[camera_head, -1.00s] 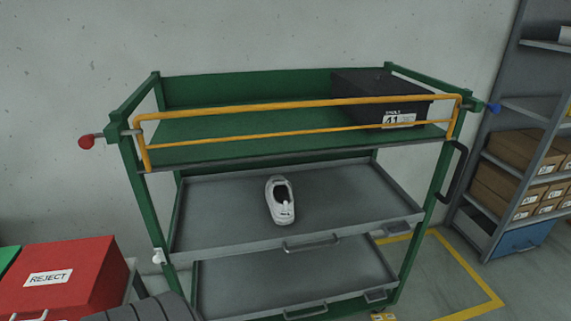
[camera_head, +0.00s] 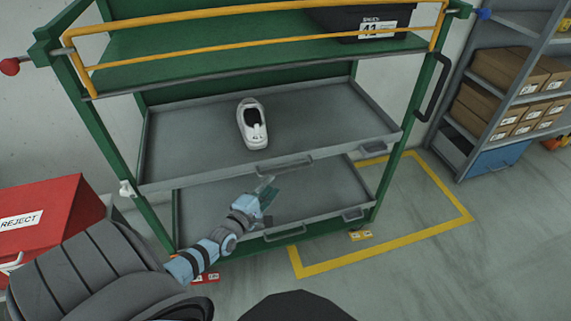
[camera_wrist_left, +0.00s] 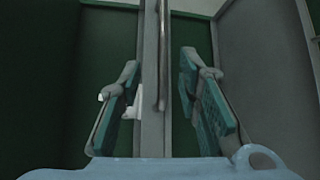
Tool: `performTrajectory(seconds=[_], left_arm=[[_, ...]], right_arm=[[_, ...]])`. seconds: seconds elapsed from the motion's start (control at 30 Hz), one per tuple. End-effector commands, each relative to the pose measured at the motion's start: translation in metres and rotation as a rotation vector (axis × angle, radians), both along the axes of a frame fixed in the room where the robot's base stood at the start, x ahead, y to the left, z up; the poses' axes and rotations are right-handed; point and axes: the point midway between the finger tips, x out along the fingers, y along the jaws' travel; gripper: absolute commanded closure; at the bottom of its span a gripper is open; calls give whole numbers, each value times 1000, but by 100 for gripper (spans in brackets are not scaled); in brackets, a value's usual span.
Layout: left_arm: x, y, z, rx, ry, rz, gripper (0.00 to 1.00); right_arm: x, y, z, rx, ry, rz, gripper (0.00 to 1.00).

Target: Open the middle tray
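My left gripper (camera_head: 266,190) is just below and in front of that handle. In the left wrist view, its two teal-padded fingers (camera_wrist_left: 160,103) are apart, with the tray's front edge (camera_wrist_left: 151,100) and the handle bar (camera_wrist_left: 163,55) showing between and beyond them. I cannot tell how close they are. My right gripper is not in view.
The lower tray (camera_head: 330,190) with its own handle (camera_head: 285,232) lies under the middle one. A yellow rail (camera_head: 260,47) guards the top shelf, which holds a black box (camera_head: 365,22). A red reject bin (camera_head: 50,215) stands left. Floor at the right is open.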

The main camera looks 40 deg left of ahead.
Motion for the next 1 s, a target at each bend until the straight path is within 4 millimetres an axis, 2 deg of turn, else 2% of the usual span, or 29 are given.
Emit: performTrajectory(seconds=[0.03,0.2,0.4,0.53,0.77,1.0], left_arm=[[15,2,-8,3,-3,0,69],[61,10,-19,3,0,-1,69],[93,15,-21,3,2,-2,69],[100,16,-19,2,4,-2,69],[101,16,-17,4,6,-2,69],[101,16,-17,4,6,-2,100]], right_arm=[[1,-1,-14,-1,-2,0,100],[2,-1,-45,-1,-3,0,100],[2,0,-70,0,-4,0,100],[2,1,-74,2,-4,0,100],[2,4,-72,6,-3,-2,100],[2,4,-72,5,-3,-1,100]])
